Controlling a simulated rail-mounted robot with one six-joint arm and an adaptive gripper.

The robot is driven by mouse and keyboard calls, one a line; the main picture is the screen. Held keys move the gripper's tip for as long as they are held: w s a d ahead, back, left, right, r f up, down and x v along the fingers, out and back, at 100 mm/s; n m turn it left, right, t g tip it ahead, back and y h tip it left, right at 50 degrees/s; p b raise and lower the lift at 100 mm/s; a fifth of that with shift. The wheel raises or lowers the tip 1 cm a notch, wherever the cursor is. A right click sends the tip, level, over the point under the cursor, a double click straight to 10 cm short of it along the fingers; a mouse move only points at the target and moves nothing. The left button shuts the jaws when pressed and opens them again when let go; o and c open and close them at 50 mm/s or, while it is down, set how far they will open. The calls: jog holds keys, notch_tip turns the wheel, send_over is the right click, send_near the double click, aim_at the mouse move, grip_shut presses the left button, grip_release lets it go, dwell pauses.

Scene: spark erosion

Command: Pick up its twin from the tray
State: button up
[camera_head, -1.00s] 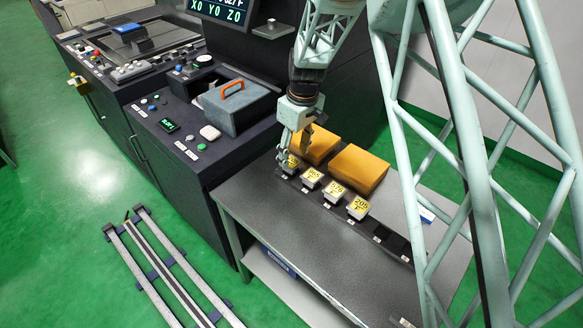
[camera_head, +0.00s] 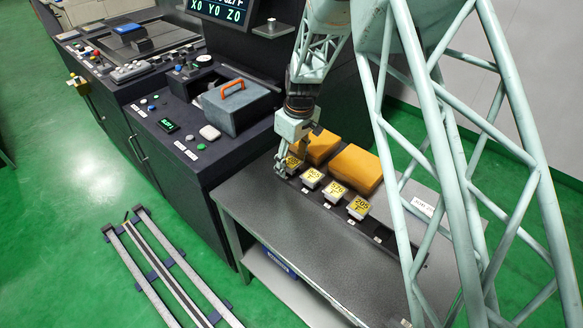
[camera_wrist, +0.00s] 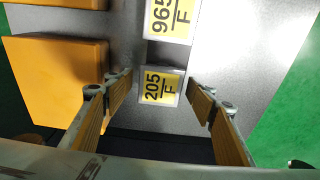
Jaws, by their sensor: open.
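Several small grey blocks with yellow labels stand in a row in a dark slotted tray (camera_head: 384,239) on the grey bench. In the wrist view, a block labelled 205 F (camera_wrist: 161,86) sits between the fingers of my open gripper (camera_wrist: 158,92), with a gap on each side. In the head view, my gripper (camera_head: 284,163) is at the far left block (camera_head: 294,161), which its fingers partly hide. The 965 F block (camera_wrist: 171,18) is beside it and also shows in the head view (camera_head: 312,177). Another block labelled 205 F (camera_head: 358,207) stands at the row's right end.
Two orange blocks, one on the left (camera_head: 320,146) and one on the right (camera_head: 355,168), lie close behind the row. The dark machine console (camera_head: 190,125) with a grey box (camera_head: 236,104) stands to the left. The bench front (camera_head: 270,215) is clear.

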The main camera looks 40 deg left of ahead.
aim_at(291, 162)
jog(key=c, duration=1.1)
jog(key=shift+r, duration=0.1)
jog(key=shift+c, duration=0.2)
jog(key=shift+r+p, duration=0.6)
jog(key=shift+r, duration=4.35)
